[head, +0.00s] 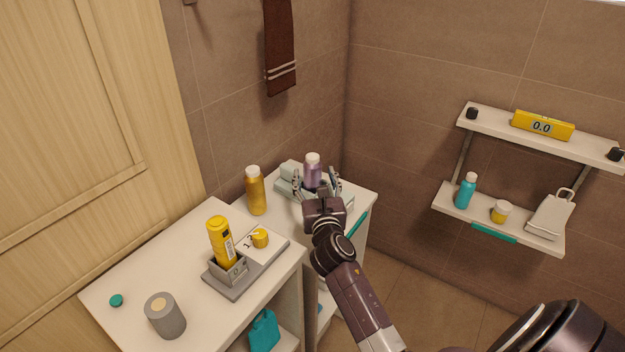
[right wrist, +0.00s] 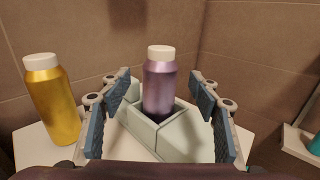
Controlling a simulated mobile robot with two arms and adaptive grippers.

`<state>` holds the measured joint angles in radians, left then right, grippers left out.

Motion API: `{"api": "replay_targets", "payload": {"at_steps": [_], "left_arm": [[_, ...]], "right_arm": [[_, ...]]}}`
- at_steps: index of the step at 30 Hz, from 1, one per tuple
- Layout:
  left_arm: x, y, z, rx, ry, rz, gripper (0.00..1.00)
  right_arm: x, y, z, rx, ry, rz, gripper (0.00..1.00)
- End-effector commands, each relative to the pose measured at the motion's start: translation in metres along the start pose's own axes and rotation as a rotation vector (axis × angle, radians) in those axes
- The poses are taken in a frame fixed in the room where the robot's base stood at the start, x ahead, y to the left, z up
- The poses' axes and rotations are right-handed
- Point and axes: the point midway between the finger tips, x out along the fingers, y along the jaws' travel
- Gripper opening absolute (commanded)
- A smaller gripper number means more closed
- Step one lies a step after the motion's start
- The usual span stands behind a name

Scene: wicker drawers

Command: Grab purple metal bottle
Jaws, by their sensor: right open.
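The purple metal bottle (head: 313,172) with a white cap stands upright in a pale green holder at the back of the white cabinet top. In the right wrist view the purple bottle (right wrist: 159,88) is near the middle, its lower part hidden by the holder (right wrist: 182,138). My right gripper (head: 317,185) is open, its fingers on either side of the bottle. In the right wrist view the blue finger pads of my right gripper (right wrist: 163,108) stand apart from the bottle, with gaps on both sides. My left gripper is not in view.
A gold bottle (head: 256,191) stands left of the holder, and also shows in the right wrist view (right wrist: 50,100). A yellow bottle (head: 221,240) in a grey stand and a grey cylinder (head: 165,315) are nearer on the cabinet. A wall shelf (head: 540,236) is at right.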

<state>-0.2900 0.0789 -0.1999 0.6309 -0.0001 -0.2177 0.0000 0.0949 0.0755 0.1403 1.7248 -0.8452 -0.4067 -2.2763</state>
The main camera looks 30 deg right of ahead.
Motion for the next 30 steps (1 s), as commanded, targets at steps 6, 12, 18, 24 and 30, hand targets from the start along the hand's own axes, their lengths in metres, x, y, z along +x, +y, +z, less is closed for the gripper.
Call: {"api": "replay_targets", "payload": {"at_steps": [6,12,18,24,30], "left_arm": [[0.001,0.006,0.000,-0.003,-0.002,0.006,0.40],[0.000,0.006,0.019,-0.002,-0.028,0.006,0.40],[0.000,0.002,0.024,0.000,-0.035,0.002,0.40],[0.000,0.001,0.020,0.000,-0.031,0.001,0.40],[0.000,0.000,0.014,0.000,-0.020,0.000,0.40]], "right_arm": [[0.032,0.000,0.001,0.002,-0.002,-0.001,0.57],[0.044,0.000,0.001,0.002,-0.001,0.000,0.57],[0.044,0.000,0.001,0.002,-0.001,0.000,0.56],[0.044,0.000,0.001,0.002,-0.001,0.000,0.34],[0.043,0.000,0.001,0.002,-0.001,0.000,0.12]]}}
